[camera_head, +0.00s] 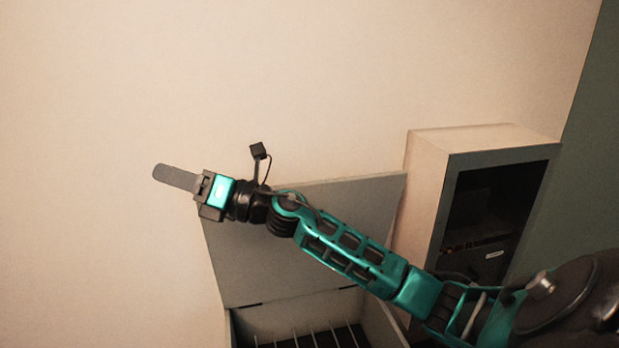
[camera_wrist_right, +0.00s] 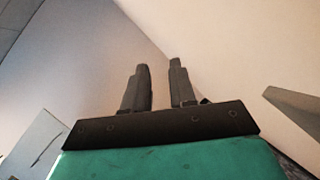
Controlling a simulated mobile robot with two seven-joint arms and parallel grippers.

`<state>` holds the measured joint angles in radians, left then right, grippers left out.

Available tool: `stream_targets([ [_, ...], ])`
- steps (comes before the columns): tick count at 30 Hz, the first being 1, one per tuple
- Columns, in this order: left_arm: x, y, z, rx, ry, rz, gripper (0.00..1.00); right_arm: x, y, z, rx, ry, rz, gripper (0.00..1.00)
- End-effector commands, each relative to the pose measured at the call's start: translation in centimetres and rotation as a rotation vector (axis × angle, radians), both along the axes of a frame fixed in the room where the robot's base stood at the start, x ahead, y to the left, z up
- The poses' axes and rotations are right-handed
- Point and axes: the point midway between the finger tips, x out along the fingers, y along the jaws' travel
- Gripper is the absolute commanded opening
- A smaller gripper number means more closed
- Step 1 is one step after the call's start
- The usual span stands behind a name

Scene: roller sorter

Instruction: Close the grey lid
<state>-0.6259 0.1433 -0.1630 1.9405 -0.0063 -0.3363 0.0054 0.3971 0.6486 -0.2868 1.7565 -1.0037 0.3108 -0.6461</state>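The grey lid (camera_head: 255,265) stands open and raised at the back of a box (camera_head: 285,312), leaning near the wall. My right arm crosses in front of the lid and hides part of it. My right gripper (camera_head: 175,178) is past the lid's upper left corner, pointing left. The right wrist view shows its two fingers (camera_wrist_right: 160,70) apart with nothing between them. I cannot tell whether the gripper touches the lid. My left gripper is not in view.
A cabinet (camera_head: 425,185) with a dark glass front stands right of the lid. Thin light dividers (camera_head: 314,336) show inside the box at the bottom edge. The pale wall (camera_head: 130,80) behind is bare, with free room left of the lid.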

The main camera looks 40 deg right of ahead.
Motion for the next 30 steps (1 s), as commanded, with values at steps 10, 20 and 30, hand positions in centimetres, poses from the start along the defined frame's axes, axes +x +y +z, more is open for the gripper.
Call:
stream_targets([
  [10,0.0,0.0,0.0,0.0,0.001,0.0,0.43,2.0,-6.5,0.0,-0.883,-0.15,0.176,0.26],
  [20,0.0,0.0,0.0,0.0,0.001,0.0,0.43,-1.3,-22.2,1.3,-1.488,0.076,0.326,0.26],
  [30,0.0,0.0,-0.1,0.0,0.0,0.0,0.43,-6.8,-30.5,3.1,-1.641,0.306,0.436,0.26],
])
